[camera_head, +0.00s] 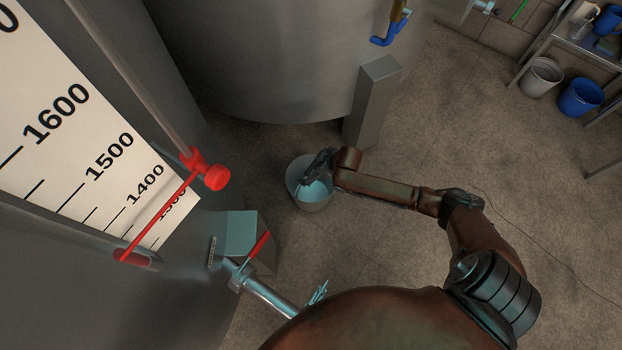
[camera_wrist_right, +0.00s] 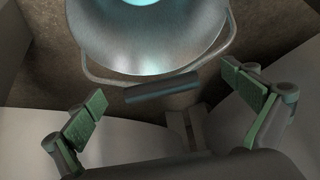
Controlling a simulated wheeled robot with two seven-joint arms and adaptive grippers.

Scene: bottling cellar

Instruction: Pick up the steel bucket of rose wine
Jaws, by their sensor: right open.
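The steel bucket (camera_head: 311,206) stands on the floor near the foot of the tank, and the liquid in it looks pale blue here. The bucket (camera_wrist_right: 150,50) fills the top of the right wrist view. Its wire bail hangs on the near side with a dark cylindrical grip (camera_wrist_right: 162,87). My right gripper (camera_head: 318,163) is over the bucket's rim in the head view. In the wrist view the green-padded fingers of the right gripper (camera_wrist_right: 165,94) are wide apart, one on each side of the bail grip, with nothing held. My left gripper does not show.
A large steel tank (camera_head: 280,60) rises behind the bucket, with a grey leg (camera_head: 372,100) close by. A marked tank with a red valve (camera_head: 214,177) and a metal pipe (camera_head: 268,294) stand left. Grey (camera_head: 541,77) and blue (camera_head: 581,97) buckets are upper right. Floor at right is mostly clear.

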